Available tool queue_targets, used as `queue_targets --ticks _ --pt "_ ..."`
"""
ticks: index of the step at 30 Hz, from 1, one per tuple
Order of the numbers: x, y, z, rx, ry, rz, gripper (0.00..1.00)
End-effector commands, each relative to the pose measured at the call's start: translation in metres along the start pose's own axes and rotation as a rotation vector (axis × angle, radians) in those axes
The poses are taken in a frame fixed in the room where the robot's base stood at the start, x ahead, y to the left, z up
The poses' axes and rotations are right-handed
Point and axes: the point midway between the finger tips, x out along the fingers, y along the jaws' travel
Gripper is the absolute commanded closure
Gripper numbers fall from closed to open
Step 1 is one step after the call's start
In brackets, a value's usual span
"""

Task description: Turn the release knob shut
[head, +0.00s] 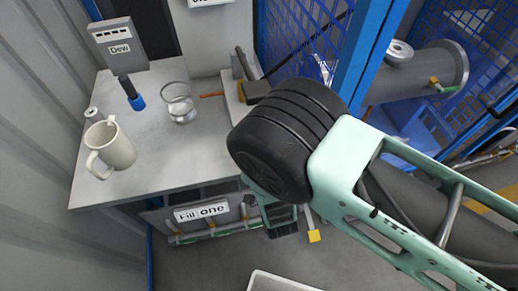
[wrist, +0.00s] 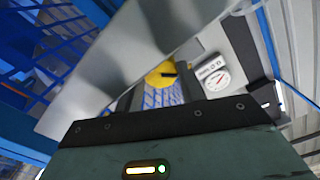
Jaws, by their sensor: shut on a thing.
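A yellow round knob (wrist: 157,72), which looks like the release knob, shows in the wrist view just beyond my gripper. My gripper (wrist: 163,92) is shut on it, with one dark finger at each side. Part of the knob is hidden by the fingers, and a dark mark shows on its face. In the head view my gripper (head: 282,222) reaches down past the right front of the table. There the knob is hidden behind my arm and gripper.
A white gauge (wrist: 212,75) sits right beside the knob. Blue mesh fencing (head: 300,35) stands behind.

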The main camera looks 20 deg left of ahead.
Motion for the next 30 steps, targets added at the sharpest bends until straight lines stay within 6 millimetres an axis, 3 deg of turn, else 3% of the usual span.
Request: queue_targets --ticks 10,27,28,30 --pt "0.0001 0.0002 0.0001 0.147 0.001 0.000 0.84" --pt "-0.0004 -0.0006 0.0001 0.173 -0.001 -0.001 0.84" --pt "-0.0004 -0.0006 0.0002 0.173 -0.001 -0.001 0.53" --pt "-0.0004 -0.0005 0.0002 0.173 -0.001 0.000 0.40"
